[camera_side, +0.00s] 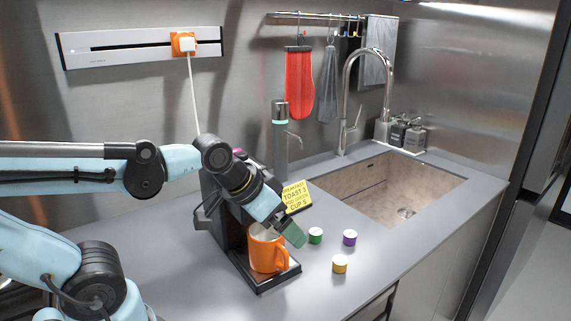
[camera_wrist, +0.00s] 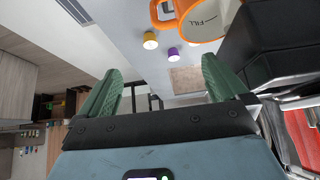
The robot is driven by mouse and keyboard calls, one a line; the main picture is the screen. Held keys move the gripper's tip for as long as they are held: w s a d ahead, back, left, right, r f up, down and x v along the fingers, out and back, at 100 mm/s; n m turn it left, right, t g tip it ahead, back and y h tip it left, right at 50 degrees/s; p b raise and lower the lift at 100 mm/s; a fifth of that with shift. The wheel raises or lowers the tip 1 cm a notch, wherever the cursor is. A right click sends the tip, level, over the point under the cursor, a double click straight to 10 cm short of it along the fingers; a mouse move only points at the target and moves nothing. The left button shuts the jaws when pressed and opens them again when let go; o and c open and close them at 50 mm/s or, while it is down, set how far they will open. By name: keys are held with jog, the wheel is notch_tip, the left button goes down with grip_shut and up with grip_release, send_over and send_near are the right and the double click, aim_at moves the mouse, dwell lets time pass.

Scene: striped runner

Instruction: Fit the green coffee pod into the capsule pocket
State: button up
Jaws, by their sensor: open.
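The green coffee pod (camera_side: 315,237) stands on the grey counter, just right of my gripper (camera_side: 292,234) in the side view. My gripper has green fingers and tilts down past the coffee machine, apart from the pod as far as the picture shows. In the wrist view my gripper (camera_wrist: 160,78) has its fingers spread wide with nothing between them. I cannot make out the green pod in the wrist view. The black coffee machine (camera_side: 212,190) is partly behind my arm, and I cannot make out its capsule pocket.
An orange mug (camera_side: 264,250) stands on the machine's drip tray (camera_side: 268,283), close to my gripper. A purple pod (camera_side: 349,238) and a yellow pod (camera_side: 340,264) stand nearby. The sink (camera_side: 385,185) opens at the back right; the front counter is clear.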

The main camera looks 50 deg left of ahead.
jog(key=shift+s+f, duration=0.45)
jog(key=shift+f, duration=0.05)
jog(key=shift+s+f, duration=0.15)
jog(key=shift+f, duration=0.05)
jog(key=shift+c, duration=1)
jog(key=c, duration=0.4)
